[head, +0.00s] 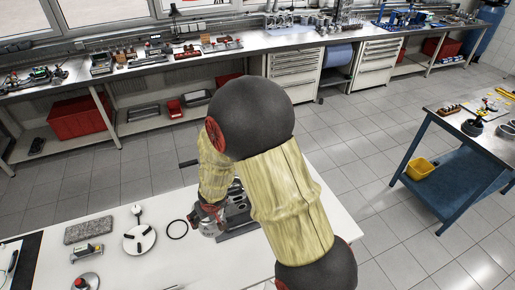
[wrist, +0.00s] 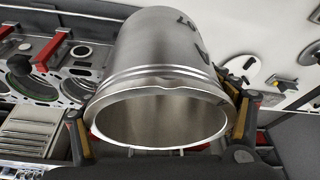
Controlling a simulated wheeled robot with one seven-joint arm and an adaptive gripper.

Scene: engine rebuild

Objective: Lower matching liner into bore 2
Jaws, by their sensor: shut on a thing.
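My gripper (wrist: 160,118) is shut on a silver cylinder liner (wrist: 160,55), with one finger on each side near its flanged rim. Dark marks on the liner's wall include an "A"; the others are hard to read. The rim has a small notch, and its open end faces the wrist camera. The engine block (wrist: 30,95) is at the left in the wrist view, with round bores and green rings partly hidden by the liner. In the head view, the liner (head: 208,229) is beside the grey engine block (head: 237,222), largely behind my arm. Bore 2 cannot be told apart.
The white table (head: 120,272) holds a black ring (head: 177,229), a round white plate (head: 139,239) and a grey stone slab (head: 89,230) left of the block. Red clamp-like pieces (wrist: 52,50) stand on the block, close to the liner. A blue cart (head: 440,185) stands at the right.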

